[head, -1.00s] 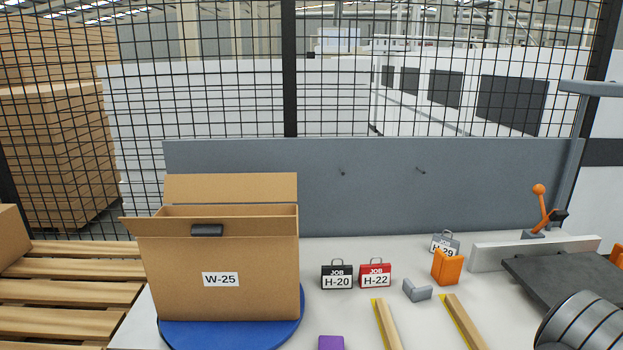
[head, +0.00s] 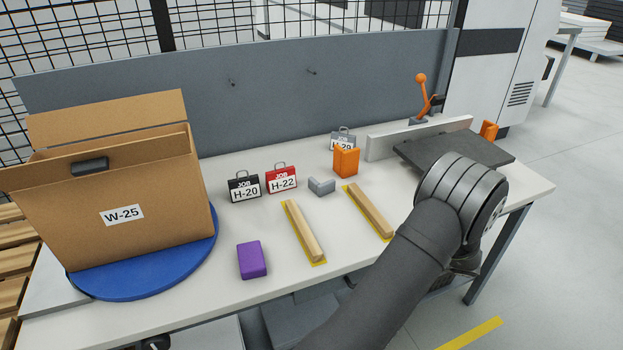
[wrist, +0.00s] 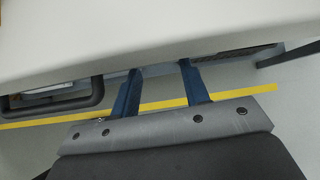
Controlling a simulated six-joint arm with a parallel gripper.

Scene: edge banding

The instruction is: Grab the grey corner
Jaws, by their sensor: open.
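The grey corner (head: 321,187) is a small L-shaped piece lying on the white table. In the head view it sits between the red H-22 job tag and the orange corner piece, behind the two wooden strips. My gripper (wrist: 158,68) shows in the wrist view with two blue fingers apart and nothing between them. It is at the table's front edge, away from the grey corner. In the head view my arm hides the gripper's fingers. The grey corner is not in the wrist view.
An orange corner (head: 346,161) stands right beside the grey one. Black (head: 243,188) and red (head: 281,179) tags stand to its left. Wooden strips (head: 304,232) (head: 369,211), a purple block (head: 252,260) and a large carton (head: 120,205) on a blue disc (head: 150,285) share the table (head: 225,298).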

